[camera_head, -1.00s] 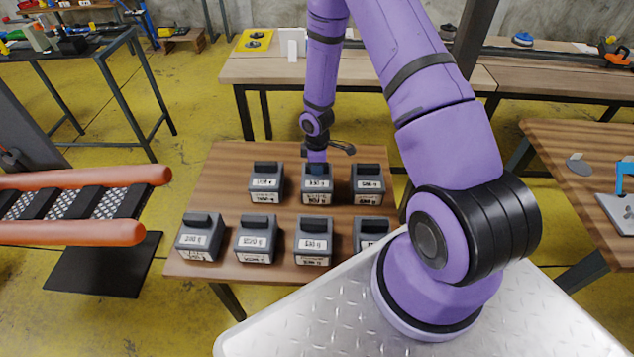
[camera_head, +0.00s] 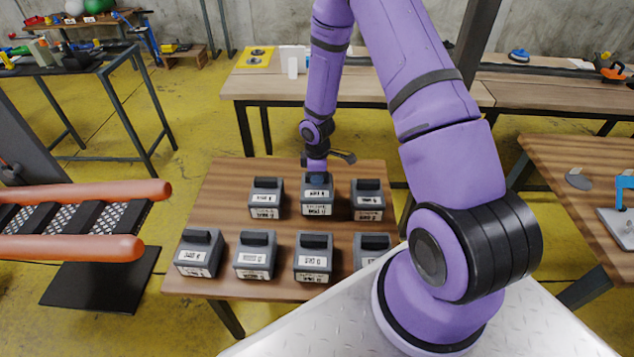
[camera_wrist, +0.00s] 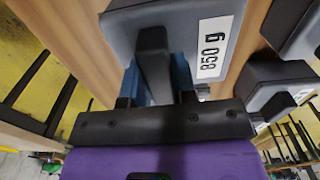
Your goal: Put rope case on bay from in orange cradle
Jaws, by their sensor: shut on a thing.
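Several dark grey cases with black top handles and white labels stand in two rows on a brown wooden table (camera_head: 225,207). My gripper (camera_head: 318,172) is shut on the handle of the middle case of the back row (camera_head: 318,197). That case sits very slightly higher than its neighbours. The wrist view shows the held case (camera_wrist: 215,15) with an "850 g" label and blue fingers (camera_wrist: 160,82) either side of its handle. The other labels are too small to read, so I cannot tell which is the rope case. An orange cradle (camera_head: 90,193) with two long tubes lies at the left.
Neighbouring cases stand close on the left (camera_head: 265,199) and right (camera_head: 368,200), with front-row cases (camera_head: 313,258) nearer. A long bench (camera_head: 270,87) is behind the table. Another wooden table (camera_head: 560,160) is at the right. Yellow floor lies open at left.

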